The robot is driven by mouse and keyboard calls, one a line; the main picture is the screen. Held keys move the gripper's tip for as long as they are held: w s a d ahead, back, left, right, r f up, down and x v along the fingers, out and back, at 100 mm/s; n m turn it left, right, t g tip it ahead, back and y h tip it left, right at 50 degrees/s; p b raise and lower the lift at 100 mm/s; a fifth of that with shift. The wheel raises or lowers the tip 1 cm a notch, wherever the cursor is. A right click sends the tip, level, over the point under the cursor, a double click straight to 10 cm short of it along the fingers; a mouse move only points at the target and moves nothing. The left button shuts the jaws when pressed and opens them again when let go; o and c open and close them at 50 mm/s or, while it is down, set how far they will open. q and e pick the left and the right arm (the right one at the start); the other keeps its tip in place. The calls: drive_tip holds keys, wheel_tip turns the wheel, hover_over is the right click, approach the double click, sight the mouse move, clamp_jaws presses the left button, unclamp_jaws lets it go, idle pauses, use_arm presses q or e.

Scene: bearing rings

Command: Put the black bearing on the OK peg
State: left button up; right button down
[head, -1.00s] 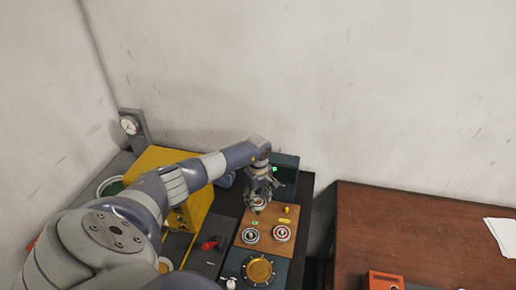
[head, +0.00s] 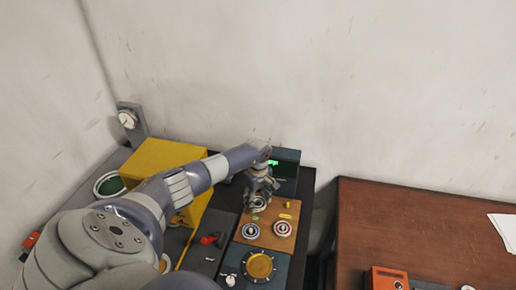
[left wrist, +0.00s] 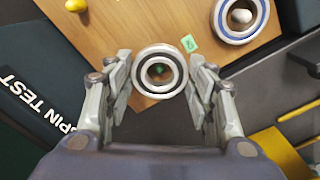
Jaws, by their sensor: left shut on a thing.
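My left gripper (left wrist: 160,75) is shut on the black bearing (left wrist: 160,71), a ring with a dark band and pale rims, held between its fingertips. In the head view my left gripper (head: 259,198) is over the back part of the wooden board (head: 270,239). A green label (left wrist: 189,43) lies on the board beside the bearing. My right gripper is not in view.
A blue-banded bearing (head: 251,231) and a red-banded bearing (head: 283,229) sit on the board, near a yellow peg (head: 286,205). A dark box with a green display (head: 285,170) stands behind. A yellow box (head: 160,160) and red switch (head: 208,240) are to the left.

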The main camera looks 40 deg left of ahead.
use_arm(q)
drive_tip(key=shift+f, duration=0.3)
drive_tip(key=o, duration=1)
drive_tip(key=shift+o, duration=0.2)
drive_tip(key=shift+r, duration=0.1)
drive_tip(key=shift+r+p, duration=0.3)
drive_tip(key=shift+r, duration=0.1)
drive_tip(key=shift+r+p, duration=0.4)
drive_tip(key=shift+p, duration=0.15)
wheel_tip(320, 180, up, 12)
drive_tip(key=b, duration=0.4)
drive_tip(key=shift+f+b, duration=0.2)
drive_tip(key=shift+b, duration=0.15)
